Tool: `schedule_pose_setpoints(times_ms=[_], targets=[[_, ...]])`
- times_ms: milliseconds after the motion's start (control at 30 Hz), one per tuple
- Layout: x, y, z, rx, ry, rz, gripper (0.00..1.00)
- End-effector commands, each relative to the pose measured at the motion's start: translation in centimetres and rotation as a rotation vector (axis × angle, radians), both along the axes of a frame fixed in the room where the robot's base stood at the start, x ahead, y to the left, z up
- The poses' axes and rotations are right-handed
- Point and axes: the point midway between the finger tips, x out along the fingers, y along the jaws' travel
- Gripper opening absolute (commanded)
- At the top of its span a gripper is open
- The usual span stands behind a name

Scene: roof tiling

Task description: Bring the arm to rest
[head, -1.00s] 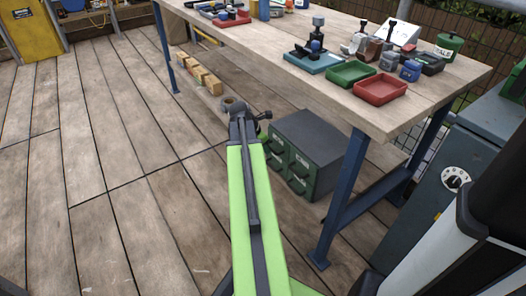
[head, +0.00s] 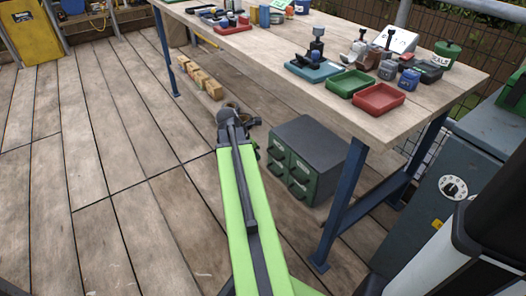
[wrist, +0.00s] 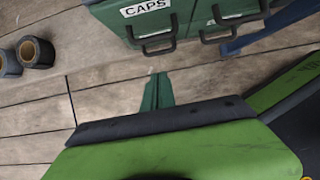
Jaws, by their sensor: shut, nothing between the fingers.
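My arm reaches forward over the plank deck in the head view, with its light green link and dark joint in front of the workbench (head: 262,55). My gripper (wrist: 157,90) shows in the wrist view as two narrow dark green fingers close together, pointing at the floor planks. It is shut and empty. In the head view my gripper is hidden behind the arm's dark joint. The grey cabinet with green drawers (head: 308,158) stands on the floor to the right of the arm. Its drawer fronts (wrist: 150,28), one labelled CAPS, are beyond the fingers in the wrist view.
Dark rolls (wrist: 36,52) lie on the floor left of the fingers. Wooden blocks (head: 200,82) sit below the bench. A blue bench leg (head: 338,208) stands right of the cabinet, and a grey machine (head: 450,190) farther right. Open deck lies left.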

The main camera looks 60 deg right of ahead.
Motion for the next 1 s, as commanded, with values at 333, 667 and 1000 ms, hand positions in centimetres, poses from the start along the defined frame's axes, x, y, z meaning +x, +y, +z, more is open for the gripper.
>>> schedule_pose_setpoints(times_ms=[333,667,1000], targets=[[0.9,2.4,5.4,0.003,0.001,0.001,0.00],[1.0,2.5,5.3,0.003,0.000,0.000,0.00],[12.0,14.5,5.2,0.016,-0.008,0.267,0.00]])
